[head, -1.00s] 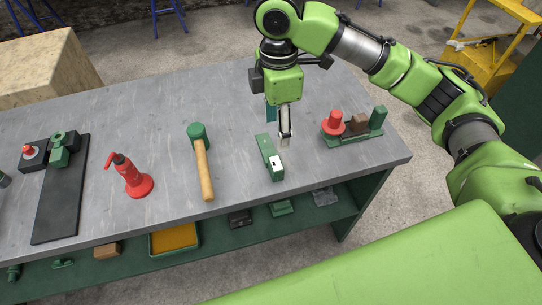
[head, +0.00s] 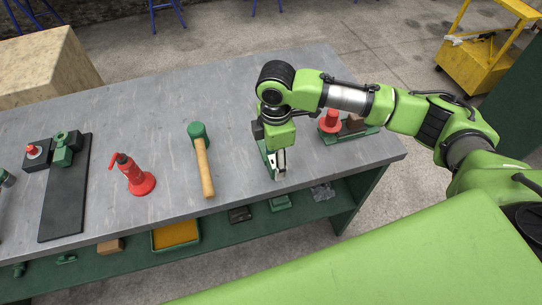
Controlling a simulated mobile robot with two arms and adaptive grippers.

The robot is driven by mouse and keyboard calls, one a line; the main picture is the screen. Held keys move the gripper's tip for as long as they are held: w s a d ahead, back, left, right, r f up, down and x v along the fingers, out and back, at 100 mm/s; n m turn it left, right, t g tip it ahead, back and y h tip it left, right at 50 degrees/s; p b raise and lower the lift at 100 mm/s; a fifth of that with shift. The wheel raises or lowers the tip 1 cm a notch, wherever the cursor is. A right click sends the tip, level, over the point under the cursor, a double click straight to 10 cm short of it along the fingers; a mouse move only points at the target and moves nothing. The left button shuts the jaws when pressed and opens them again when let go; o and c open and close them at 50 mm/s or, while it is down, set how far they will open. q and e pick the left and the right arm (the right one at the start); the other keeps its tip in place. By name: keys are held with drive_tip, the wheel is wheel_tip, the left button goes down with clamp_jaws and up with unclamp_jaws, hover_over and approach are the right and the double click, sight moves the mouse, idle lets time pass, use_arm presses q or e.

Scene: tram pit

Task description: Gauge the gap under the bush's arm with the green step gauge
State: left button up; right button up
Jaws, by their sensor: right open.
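The green step gauge (head: 266,158) lies on the workbench near its front edge, largely hidden behind my right gripper. My right gripper (head: 280,168) points down at the gauge's near end with its jaws open around or just above it; I cannot tell whether they touch. A green fixture (head: 364,134) with a red knob (head: 329,121) and a brown block stands at the bench's right end, partly covered by my right arm. At the left, a green clamp-like part (head: 65,148) sits on a dark plate (head: 64,200). I cannot tell for certain which part is the bush's arm.
A lower shelf holds a yellow tray (head: 175,235) and small parts. The bench behind the mallet is clear.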

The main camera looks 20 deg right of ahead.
drive_tip(key=c, duration=1.2)
drive_tip(key=shift+c, duration=0.2)
drive_tip(key=shift+r, duration=0.1)
drive_tip(key=shift+w+a+r+b, duration=0.1)
drive_tip(key=shift+r+b, duration=0.25)
drive_tip(key=shift+r, duration=0.15)
drive_tip(key=s+a+r+b, duration=0.2)
drive_tip(key=s+a+r, duration=0.2)
drive_tip(key=s+r, duration=0.8)
drive_tip(key=shift+s+a, duration=0.15)
drive_tip(key=shift+s, duration=0.6)
drive_tip(key=shift+f, duration=0.1)
